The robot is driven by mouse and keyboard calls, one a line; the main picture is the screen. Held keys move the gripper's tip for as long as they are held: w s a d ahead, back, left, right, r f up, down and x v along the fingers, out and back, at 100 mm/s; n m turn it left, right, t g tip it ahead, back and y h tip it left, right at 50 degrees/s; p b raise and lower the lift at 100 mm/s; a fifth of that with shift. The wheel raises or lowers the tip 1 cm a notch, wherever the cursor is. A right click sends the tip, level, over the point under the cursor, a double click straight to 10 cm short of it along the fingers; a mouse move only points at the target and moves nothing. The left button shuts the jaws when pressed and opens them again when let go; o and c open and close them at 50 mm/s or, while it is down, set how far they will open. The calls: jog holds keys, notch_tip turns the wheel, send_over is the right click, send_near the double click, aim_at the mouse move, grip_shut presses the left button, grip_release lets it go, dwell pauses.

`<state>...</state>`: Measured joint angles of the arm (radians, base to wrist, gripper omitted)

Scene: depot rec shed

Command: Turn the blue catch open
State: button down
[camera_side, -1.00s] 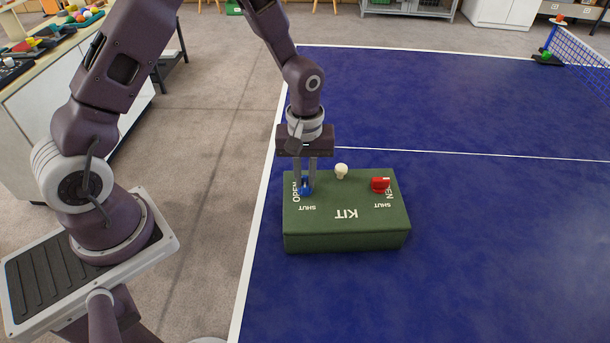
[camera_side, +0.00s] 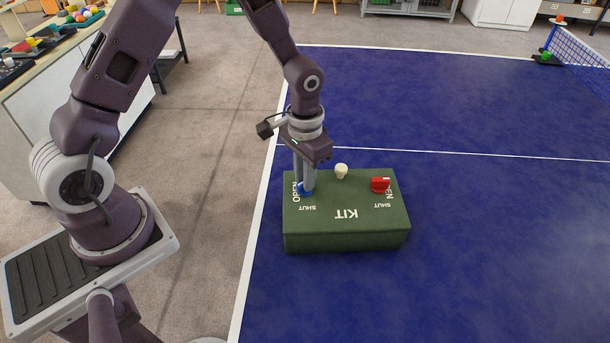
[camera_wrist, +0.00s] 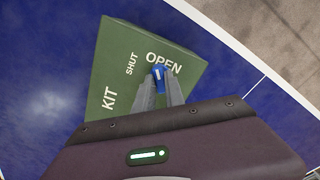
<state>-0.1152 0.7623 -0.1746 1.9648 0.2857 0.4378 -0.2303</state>
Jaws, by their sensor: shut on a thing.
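The green kit box (camera_side: 345,236) rests on the blue table, with a blue catch (camera_side: 308,192) on its lid at the left. In the wrist view the blue catch (camera_wrist: 160,70) shows at the edge of the word OPEN, with SHUT off to its left. My gripper (camera_side: 304,189) points down from above and is shut on the catch. In the wrist view its two fingers (camera_wrist: 160,86) stand on either side of the catch and hide part of it. The catch's exact angle is hard to tell.
A red catch (camera_side: 380,185) sits on the lid's right side, by its own OPEN and SHUT words. A pale knob (camera_side: 341,170) stands near the lid's back edge, close to my gripper. The blue table (camera_side: 480,230) is clear to the right; a net (camera_side: 583,58) is at far right.

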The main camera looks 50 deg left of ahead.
jog(key=m, duration=0.3)
jog(key=shift+m, duration=2.1)
jog(key=c, duration=1.4)
grip_release()
notch_tip(320, 180, up, 7)
jog(key=shift+r, duration=0.1)
